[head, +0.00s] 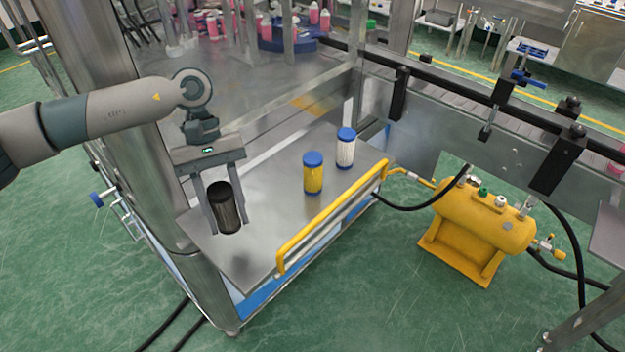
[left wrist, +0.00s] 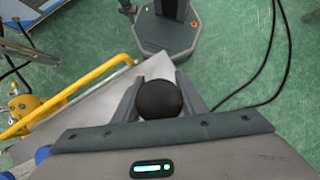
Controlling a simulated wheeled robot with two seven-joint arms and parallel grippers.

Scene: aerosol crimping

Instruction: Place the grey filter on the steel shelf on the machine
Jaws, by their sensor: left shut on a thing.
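The grey filter (head: 223,208) is a dark cylinder with a black top. It stands upright between the fingers of my left gripper (head: 226,212), at the left end of the steel shelf (head: 262,230). My left gripper is shut on it from above. In the left wrist view, the filter's round black top (left wrist: 160,100) sits between the two fingers (left wrist: 162,96). I cannot tell whether its base touches the shelf. My right gripper is not in view.
A yellow filter (head: 313,175) and a white filter (head: 346,150), both with blue caps, stand farther right on the shelf. A yellow rail (head: 330,217) runs along its front edge. A yellow tank (head: 484,220) stands on the floor at right. A steel post (head: 120,130) rises at left.

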